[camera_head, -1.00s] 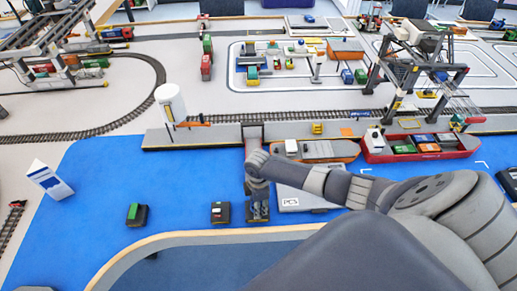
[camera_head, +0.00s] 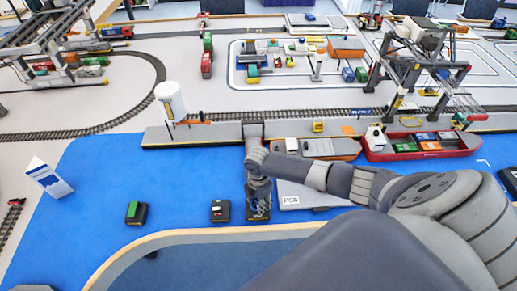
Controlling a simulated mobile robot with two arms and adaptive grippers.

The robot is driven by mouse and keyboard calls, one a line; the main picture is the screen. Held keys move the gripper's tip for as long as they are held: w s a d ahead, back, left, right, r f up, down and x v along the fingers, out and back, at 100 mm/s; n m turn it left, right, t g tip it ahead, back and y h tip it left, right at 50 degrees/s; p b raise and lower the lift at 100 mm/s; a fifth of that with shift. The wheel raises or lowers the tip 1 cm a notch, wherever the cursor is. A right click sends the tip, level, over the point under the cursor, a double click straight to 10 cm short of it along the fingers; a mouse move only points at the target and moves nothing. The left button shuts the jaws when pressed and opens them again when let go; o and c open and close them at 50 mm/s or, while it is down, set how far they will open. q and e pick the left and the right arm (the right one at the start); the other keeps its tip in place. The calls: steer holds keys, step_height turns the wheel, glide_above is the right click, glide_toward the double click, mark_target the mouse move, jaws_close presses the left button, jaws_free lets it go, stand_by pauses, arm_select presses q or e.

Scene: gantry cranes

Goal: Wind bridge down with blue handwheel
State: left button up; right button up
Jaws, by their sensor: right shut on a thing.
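My right gripper (camera_head: 258,208) points straight down over a dark control box (camera_head: 257,217) on the blue surface. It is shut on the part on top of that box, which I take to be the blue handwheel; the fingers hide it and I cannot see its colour. A narrow reddish-brown span in a grey frame (camera_head: 252,130), apparently the bridge, sits in the gap of the quay behind my wrist. My forearm hides part of it, and its height is hard to tell. My left gripper is not in view.
Two more dark boxes, one with a green top (camera_head: 136,213) and one with a red mark (camera_head: 220,211), stand left of my gripper. A grey plate (camera_head: 300,199) lies right of it. Ships (camera_head: 425,151) lie along the quay (camera_head: 195,134).

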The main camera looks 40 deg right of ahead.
steer(key=o, duration=1.1)
steer(key=shift+c, duration=0.2)
step_height(320, 180, up, 12)
